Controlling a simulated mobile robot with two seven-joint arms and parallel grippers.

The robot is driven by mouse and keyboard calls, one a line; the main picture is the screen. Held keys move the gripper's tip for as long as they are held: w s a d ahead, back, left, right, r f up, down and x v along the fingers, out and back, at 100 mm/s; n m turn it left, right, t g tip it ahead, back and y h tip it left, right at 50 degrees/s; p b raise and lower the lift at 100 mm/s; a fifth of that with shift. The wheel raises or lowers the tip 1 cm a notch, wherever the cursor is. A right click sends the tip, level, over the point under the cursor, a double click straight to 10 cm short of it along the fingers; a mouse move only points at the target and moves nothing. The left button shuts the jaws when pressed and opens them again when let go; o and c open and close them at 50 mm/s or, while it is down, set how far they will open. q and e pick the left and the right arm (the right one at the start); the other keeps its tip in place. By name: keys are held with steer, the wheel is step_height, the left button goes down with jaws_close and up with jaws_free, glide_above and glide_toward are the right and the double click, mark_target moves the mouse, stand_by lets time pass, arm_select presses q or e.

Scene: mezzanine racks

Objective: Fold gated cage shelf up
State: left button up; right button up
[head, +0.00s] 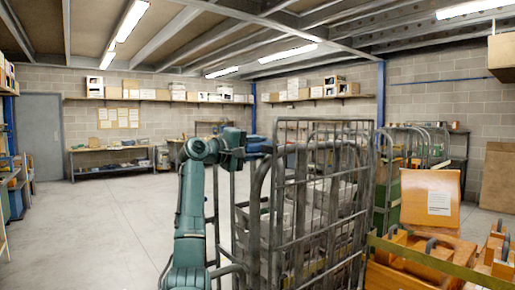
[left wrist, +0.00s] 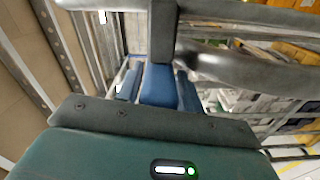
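The gated cage (head: 330,200) is a tall grey metal roll cage with barred sides, standing close in front of me at centre right. Grey box-like contents show through its bars; I cannot clearly make out the shelf among them. My left gripper (head: 262,146), with blue fingers, is at the upper left of the cage, near a rounded tube of its frame. In the left wrist view the blue fingers (left wrist: 160,86) point toward dark grey bars (left wrist: 215,65) that cross close in front and partly hide the tips. Whether they grip a bar is unclear. My right gripper is not in view.
An orange wooden box (head: 432,196) with a white label and other orange pieces stand right of the cage, behind a greenish rail (head: 425,255). More cages (head: 420,140) stand behind. The concrete floor (head: 100,220) at left is clear, up to a workbench (head: 110,155).

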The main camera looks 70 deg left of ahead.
arm_select(q)
steer(key=shift+o, duration=1.1)
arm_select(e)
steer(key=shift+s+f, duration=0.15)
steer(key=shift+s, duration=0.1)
arm_select(q)
steer(key=shift+d, duration=0.1)
steer(key=shift+s, duration=0.1)
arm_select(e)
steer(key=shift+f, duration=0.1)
arm_select(q)
steer(key=shift+s+b, duration=0.35)
steer(key=b+v, duration=0.4)
steer(key=v, duration=0.8)
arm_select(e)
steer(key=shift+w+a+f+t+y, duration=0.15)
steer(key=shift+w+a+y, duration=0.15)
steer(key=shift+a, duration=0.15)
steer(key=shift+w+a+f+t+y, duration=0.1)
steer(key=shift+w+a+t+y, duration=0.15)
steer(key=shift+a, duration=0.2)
arm_select(q)
steer(key=shift+s, duration=0.15)
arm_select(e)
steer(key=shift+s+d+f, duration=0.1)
